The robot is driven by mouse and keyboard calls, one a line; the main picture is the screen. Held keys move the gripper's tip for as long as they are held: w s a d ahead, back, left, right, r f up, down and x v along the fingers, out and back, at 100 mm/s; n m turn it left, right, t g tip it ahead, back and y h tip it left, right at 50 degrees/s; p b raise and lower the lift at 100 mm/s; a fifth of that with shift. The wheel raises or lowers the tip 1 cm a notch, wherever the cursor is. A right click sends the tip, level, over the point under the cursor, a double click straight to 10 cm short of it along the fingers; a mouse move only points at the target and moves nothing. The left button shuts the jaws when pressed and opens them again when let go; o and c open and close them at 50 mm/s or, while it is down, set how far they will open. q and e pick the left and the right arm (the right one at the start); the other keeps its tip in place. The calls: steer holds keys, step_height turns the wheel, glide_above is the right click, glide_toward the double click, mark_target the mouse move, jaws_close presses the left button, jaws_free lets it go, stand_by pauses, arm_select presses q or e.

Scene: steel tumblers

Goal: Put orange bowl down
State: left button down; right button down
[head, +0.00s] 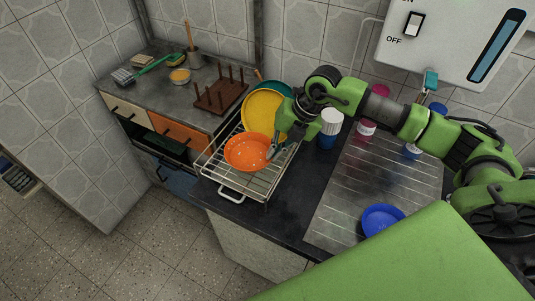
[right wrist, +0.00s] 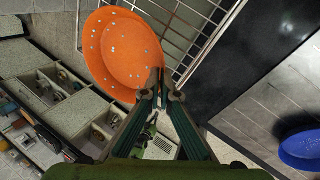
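The orange bowl (head: 243,153) has pale specks and is at the front of the wire dish rack (head: 262,187), in front of a yellow plate (head: 264,108). In the right wrist view the bowl (right wrist: 120,50) shows tilted, with rack wires behind it. I cannot tell whether it rests on the wires. My right gripper (head: 271,152) is at the bowl's right rim. In the right wrist view its fingertips (right wrist: 162,84) are close together with the rim between them. My left gripper is not in view.
A teal dish (head: 283,90) stands behind the yellow plate. A blue bowl (head: 382,219) sits on the ridged drainboard (head: 335,215). A brown peg rack (head: 220,97) is on the left counter.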

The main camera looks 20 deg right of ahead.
steer(key=w+f, duration=0.2)
steer(key=w+f+p, duration=0.1)
steer(key=shift+a+f, duration=0.25)
steer(key=shift+f, duration=0.1)
step_height(320, 180, down, 2)
steer(key=shift+f+p, duration=0.15)
steer(key=shift+p, duration=0.65)
steer(key=shift+f, duration=0.35)
steer(key=c, duration=2.3)
jaws_free()
steer(key=b+v, duration=0.3)
steer(key=v, duration=0.9)
